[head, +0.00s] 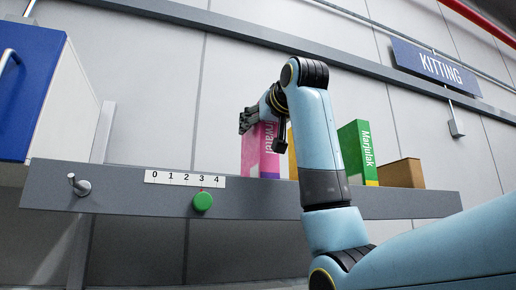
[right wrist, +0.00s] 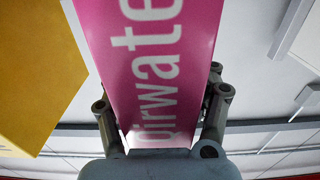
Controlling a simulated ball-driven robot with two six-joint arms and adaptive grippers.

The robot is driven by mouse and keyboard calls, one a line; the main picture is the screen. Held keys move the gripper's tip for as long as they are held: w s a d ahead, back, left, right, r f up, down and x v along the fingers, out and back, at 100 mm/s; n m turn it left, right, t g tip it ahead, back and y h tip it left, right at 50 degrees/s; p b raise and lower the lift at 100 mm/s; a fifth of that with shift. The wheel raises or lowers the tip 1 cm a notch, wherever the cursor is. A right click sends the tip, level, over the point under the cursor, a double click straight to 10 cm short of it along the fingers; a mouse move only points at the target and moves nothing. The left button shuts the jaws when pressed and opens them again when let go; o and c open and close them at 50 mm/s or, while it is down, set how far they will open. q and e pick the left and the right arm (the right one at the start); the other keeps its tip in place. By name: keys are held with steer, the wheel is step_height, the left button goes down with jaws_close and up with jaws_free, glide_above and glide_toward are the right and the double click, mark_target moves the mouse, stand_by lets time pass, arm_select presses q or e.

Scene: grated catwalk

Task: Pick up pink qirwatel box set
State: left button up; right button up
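The pink qirwatel box (head: 262,163) stands upright at the shelf, its lettering running up its face. My right gripper (head: 263,128) reaches over its top from the right, with a finger at each side. In the right wrist view the pink box (right wrist: 155,65) fills the space between the fingers of the gripper (right wrist: 160,112), which look closed against its two sides. The box's lower edge sits at the shelf's front edge, and I see no clear gap under it. My left gripper is not in view.
A yellow box (head: 293,160), partly behind my arm, stands close right of the pink one; it also shows in the wrist view (right wrist: 38,75). Further right are a green Marjulak box (head: 357,152) and a brown carton (head: 402,173). The grey shelf (head: 120,193) carries a number strip and green knob.

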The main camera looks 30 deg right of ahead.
jaws_close()
steer(key=shift+r, duration=0.1)
stand_by(0.3)
